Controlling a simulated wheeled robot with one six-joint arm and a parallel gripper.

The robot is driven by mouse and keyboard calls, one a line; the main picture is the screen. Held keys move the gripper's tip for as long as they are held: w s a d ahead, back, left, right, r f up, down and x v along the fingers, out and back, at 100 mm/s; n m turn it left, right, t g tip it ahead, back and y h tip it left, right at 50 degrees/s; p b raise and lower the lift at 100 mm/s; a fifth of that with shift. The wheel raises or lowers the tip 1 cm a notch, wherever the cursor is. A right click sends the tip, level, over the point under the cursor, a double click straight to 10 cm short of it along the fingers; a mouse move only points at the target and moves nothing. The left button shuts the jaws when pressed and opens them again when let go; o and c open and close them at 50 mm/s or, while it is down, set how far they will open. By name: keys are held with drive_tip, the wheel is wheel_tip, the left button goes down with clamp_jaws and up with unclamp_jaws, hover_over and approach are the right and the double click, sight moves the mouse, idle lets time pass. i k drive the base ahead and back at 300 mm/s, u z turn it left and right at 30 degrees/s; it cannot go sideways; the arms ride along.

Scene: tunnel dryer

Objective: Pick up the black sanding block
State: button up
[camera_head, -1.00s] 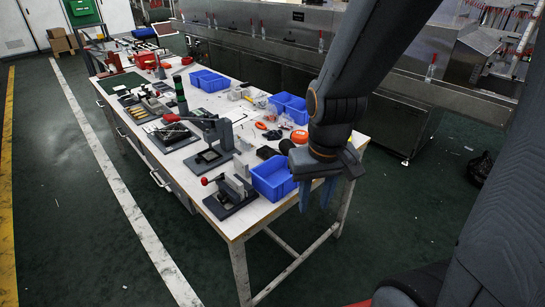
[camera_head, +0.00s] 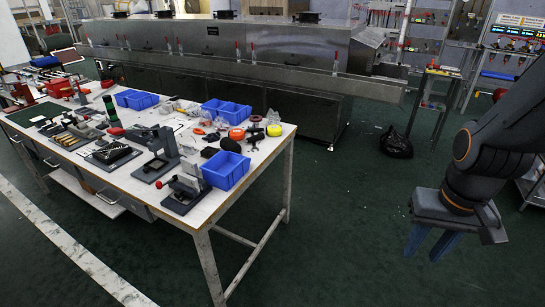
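A small flat black block (camera_head: 209,152), which looks like the sanding block, lies on the white worktable (camera_head: 262,160) just behind the front blue bin (camera_head: 226,170). A rounded black item (camera_head: 231,145) lies to its right; it is too small to make out fully. My gripper (camera_head: 430,243) hangs at the right of the picture over the green floor, well clear of the table. Its two blue fingers point down, apart, with nothing between them.
Lever presses (camera_head: 187,187) stand along the table's front edge, left of the front bin. More blue bins (camera_head: 228,111), orange and yellow round items (camera_head: 274,130) and tools crowd the table. The steel dryer (camera_head: 220,60) runs behind. A black bag (camera_head: 396,142) lies on the floor. Floor right of the table is clear.

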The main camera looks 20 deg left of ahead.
sight(208, 152)
drive_tip(key=z, duration=0.1)
drive_tip(key=i, duration=1.4)
drive_tip(key=u, duration=1.7)
drive_tip(key=i, duration=0.85)
drive_tip(key=u, duration=1)
